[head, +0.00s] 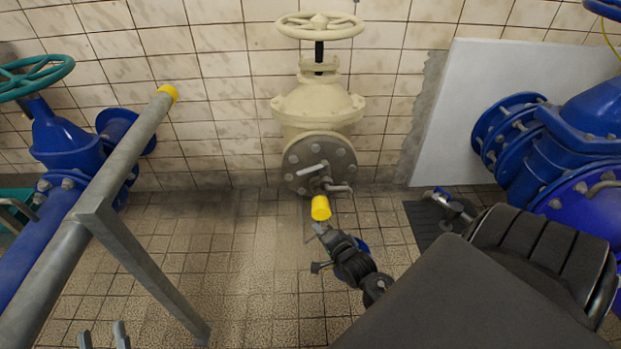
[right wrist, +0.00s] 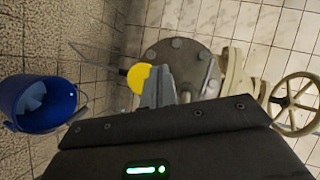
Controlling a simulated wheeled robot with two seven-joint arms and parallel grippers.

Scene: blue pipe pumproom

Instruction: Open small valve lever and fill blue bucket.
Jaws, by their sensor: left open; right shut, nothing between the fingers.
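The cream valve (head: 318,100) stands at the wall. Its round grey flange (head: 319,163) carries a small metal lever (head: 312,168) and a short spout (head: 340,188). A yellow cylindrical end (head: 320,207) sticks out below them; in the right wrist view it shows as a yellow disc (right wrist: 141,77). My right gripper (head: 319,229) is shut and empty, just below the yellow end; whether they touch is unclear. The blue bucket (right wrist: 55,108) is on the floor at the left of the right wrist view. In the head view it is mostly hidden. My left gripper (head: 103,337) is open and empty at the bottom left.
A grey railing (head: 105,185) with a yellow cap crosses the left side, close to my left gripper. Large blue pipes and valves stand at left (head: 65,140) and right (head: 560,150). A dark floor grate (head: 428,222) lies right of the valve. Tiled floor is free at centre left.

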